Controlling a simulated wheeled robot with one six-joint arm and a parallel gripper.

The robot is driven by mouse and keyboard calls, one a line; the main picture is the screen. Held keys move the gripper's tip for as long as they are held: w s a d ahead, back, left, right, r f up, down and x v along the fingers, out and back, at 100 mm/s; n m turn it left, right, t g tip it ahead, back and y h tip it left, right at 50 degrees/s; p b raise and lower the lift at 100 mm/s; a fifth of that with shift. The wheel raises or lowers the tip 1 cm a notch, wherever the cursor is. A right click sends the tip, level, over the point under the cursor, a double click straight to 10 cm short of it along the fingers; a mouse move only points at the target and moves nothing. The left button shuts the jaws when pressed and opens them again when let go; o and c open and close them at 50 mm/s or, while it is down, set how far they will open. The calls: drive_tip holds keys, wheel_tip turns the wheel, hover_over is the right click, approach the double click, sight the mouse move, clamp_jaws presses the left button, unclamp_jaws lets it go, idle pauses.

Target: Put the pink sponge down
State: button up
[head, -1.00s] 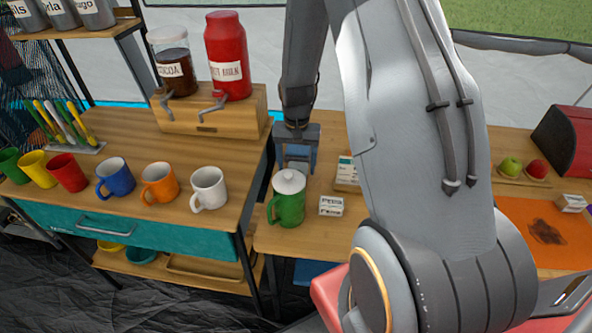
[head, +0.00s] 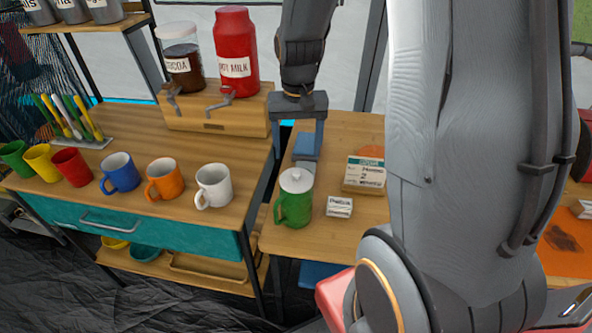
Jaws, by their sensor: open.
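I cannot make out a pink sponge in the head view. My gripper (head: 297,130) is open and hangs fingers down over the back left part of the right-hand table (head: 335,236). I see nothing held between its fingers. A blue and grey thing (head: 306,147) shows below and behind the fingers; what it is, I cannot tell. A green mug with a white lid (head: 294,203) stands in front of it. My arm hides much of the table to the right.
Small label cards (head: 364,174) and (head: 339,207) stand right of the green mug. The left counter (head: 130,135) bears a row of coloured mugs (head: 120,173) and a wooden dispenser stand (head: 213,118) with a cocoa jar and a red jar. An orange mat (head: 562,240) lies far right.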

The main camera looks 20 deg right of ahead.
drive_tip(key=s+a+r+n, duration=0.2)
drive_tip(key=s+a+n, duration=0.2)
drive_tip(key=s, duration=0.8)
drive_tip(key=shift+a, duration=1.1)
